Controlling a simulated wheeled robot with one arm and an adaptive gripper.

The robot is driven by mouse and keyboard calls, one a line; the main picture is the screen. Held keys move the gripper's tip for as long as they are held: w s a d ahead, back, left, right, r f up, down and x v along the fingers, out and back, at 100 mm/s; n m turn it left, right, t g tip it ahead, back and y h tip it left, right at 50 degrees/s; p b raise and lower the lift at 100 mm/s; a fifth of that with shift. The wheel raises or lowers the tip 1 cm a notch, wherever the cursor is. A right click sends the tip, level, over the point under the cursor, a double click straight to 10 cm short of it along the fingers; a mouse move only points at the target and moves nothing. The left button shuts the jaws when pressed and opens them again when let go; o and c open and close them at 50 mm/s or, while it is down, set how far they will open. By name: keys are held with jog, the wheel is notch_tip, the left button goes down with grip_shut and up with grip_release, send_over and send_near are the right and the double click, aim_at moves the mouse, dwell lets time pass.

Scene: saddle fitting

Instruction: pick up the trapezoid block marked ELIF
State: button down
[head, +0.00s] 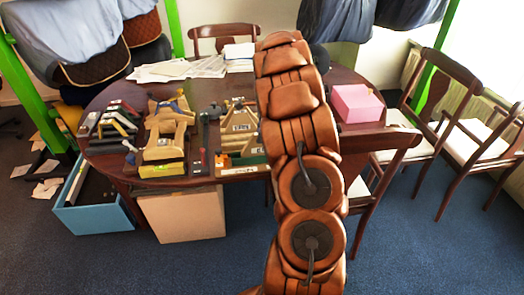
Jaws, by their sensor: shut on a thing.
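Several wooden block-like pieces and tools lie on the left half of the dark oval table (110,155). One wooden piece with a white label (240,127) stands just left of my arm, but its lettering is too small to read. A larger pale wooden piece (165,135) stands further left, with a yellow piece (162,170) at the table's front edge. I cannot tell which, if any, is the trapezoid block marked ELIF. My brown arm rises through the middle and covers part of the table. My gripper and anything in it do not show.
A pink box (357,103) sits on the table right of my arm. Papers (180,68) lie at the back left. Chairs (440,95) stand on the right. A blue bin (92,215) and a cardboard box (183,213) stand on the floor by the table's front.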

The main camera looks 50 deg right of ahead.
jog(key=w+a+p+v, duration=0.1)
jog(key=p+v, duration=0.4)
jog(key=v, duration=0.5)
jog(key=shift+a+r+p, duration=0.35)
jog(key=shift+r, duration=0.25)
dwell(1.3)
jog(key=shift+w, duration=0.1)
